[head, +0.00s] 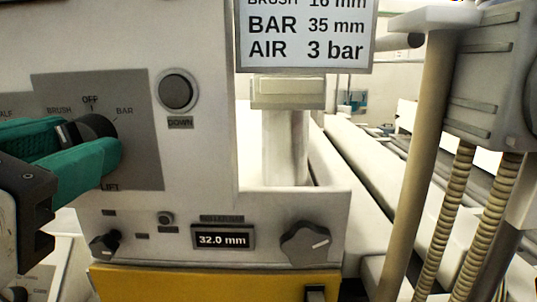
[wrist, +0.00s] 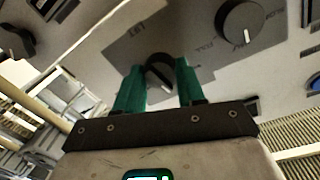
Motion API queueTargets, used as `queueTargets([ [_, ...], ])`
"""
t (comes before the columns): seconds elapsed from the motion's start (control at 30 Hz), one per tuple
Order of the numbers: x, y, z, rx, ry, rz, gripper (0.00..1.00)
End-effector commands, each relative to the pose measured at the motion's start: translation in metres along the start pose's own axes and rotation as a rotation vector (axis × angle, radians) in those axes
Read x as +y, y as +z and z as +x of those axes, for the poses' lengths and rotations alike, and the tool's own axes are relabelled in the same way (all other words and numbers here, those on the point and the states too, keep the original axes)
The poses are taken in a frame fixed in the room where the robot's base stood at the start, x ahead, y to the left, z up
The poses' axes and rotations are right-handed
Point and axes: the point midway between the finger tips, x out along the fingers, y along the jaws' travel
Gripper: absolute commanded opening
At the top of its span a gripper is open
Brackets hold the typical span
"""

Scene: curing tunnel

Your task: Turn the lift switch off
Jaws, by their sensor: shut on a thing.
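The lift switch (head: 97,125) is a black rotary knob on a grey plate marked LIFT below and BRUSH, OFF and BAR above. It also shows in the wrist view (wrist: 159,68), between my two green fingers. My gripper (head: 82,146) is shut on the knob, one finger on each side; it shows in the wrist view too (wrist: 157,82). In the wrist view the knob's white mark points downward and slightly right, away from the LIFT word, roughly toward the OFF side. The scale words there are hidden, and the head view hides the mark behind my fingers.
A round DOWN button (head: 177,91) sits right of the plate. Another rotary knob (wrist: 238,22) lies beside the switch in the wrist view. Below are a 32.0 mm display (head: 222,238) and a grey knob (head: 305,243). A post (head: 424,150) stands at right.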

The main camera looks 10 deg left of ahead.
Motion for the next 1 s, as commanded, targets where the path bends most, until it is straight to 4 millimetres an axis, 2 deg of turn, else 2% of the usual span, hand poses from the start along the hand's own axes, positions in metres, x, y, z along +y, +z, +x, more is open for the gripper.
queueTargets([
  [0.4, 0.0004, 0.0008, 0.0002, -0.013, -0.003, 0.195, 0.08],
  [0.97, 0.0001, -0.0002, 0.0002, -0.014, -0.003, 0.223, 0.08],
  [1.0, 0.0001, -0.0002, 0.0002, -0.014, -0.003, 0.223, 0.41],
])
